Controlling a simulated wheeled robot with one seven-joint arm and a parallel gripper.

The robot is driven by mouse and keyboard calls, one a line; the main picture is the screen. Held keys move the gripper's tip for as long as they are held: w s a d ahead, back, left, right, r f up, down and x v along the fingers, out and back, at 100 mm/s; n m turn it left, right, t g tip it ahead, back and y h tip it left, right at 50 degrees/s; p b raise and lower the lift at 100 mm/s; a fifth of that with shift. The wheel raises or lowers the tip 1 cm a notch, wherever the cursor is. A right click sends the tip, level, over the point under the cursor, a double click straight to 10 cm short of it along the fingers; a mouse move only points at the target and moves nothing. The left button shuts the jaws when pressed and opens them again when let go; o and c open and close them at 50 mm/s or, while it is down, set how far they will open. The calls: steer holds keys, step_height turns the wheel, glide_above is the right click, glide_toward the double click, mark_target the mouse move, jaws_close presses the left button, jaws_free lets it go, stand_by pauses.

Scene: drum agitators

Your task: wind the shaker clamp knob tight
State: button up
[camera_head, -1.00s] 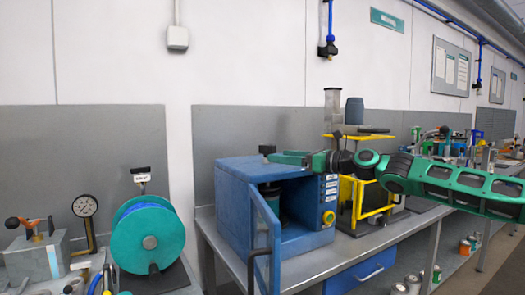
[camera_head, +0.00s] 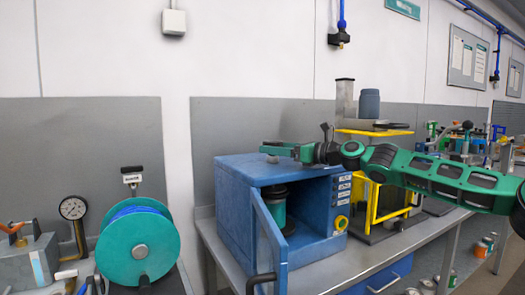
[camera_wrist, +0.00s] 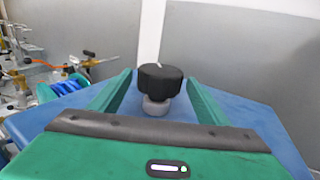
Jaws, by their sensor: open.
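The shaker (camera_head: 232,190) is a blue box on the bench with its front door (camera_head: 268,240) swung open. A dark can with a teal band (camera_head: 274,215) stands inside. The clamp knob is black and lobed with a white mark on top, and sits on a grey collar above the shaker's blue top; it shows in the wrist view (camera_wrist: 160,80). My gripper (camera_wrist: 160,84) is open, with one green finger on each side of the knob and a gap on both sides. In the head view my gripper (camera_head: 285,151) reaches in from the right over the shaker's top.
A yellow-framed machine (camera_head: 385,190) stands close to the right of the shaker, under my arm. A teal reel (camera_head: 138,248) and a dial gauge (camera_head: 73,208) stand on the left. The wall panel (camera_head: 260,125) is behind the shaker.

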steer(key=shift+x, duration=2.7)
steer(key=c, duration=1.1)
steer(key=shift+o, duration=0.2)
steer(key=shift+a, duration=0.35)
steer(key=shift+d, duration=0.3)
